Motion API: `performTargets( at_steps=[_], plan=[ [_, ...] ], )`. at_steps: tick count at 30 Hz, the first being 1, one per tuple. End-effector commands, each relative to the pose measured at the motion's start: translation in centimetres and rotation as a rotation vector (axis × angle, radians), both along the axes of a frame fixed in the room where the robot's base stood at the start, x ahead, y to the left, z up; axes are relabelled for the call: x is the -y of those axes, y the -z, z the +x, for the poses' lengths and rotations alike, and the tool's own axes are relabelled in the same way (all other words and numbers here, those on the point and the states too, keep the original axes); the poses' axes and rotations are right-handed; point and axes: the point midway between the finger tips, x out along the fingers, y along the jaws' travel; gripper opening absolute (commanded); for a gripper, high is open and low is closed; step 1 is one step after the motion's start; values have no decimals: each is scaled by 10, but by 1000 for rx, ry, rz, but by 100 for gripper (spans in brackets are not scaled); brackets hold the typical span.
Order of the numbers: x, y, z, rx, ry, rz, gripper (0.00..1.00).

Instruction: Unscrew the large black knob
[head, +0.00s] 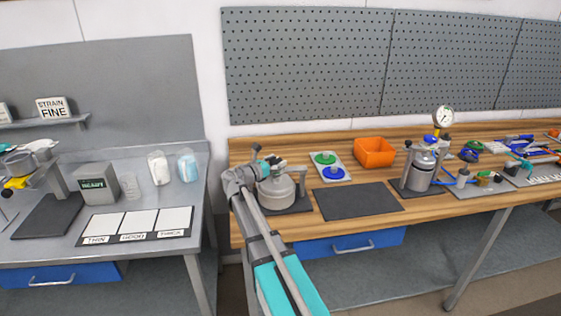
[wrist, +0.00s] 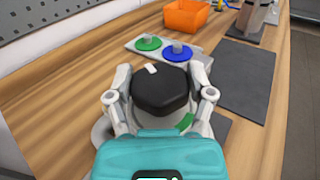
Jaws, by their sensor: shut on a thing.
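The large black knob (wrist: 160,88) sits between the two fingers of my gripper (wrist: 160,100) in the wrist view. It is dark, faceted and has a small white mark on top. My gripper is shut on it, one finger on each side. In the head view my gripper (head: 258,168) is over the grey pot (head: 276,190) at the left end of the wooden bench. The knob is hard to make out there, behind my arm. Most of the pot is hidden below the knob in the wrist view.
A tray (head: 345,172) with green and blue round pieces lies behind the pot. An orange bin (head: 374,152) stands beyond it. A dark mat (head: 356,200) to the right is empty. A second metal pot (head: 420,167) with a gauge (head: 444,117) stands farther right.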

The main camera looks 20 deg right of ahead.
Motion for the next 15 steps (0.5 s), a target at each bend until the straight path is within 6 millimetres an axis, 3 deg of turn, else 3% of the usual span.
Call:
performTargets(
  at_steps=[14,15],
  plan=[
    [0,1,-6,-1,8,3,21],
    [0,1,-6,-1,8,3,71]
  ],
)
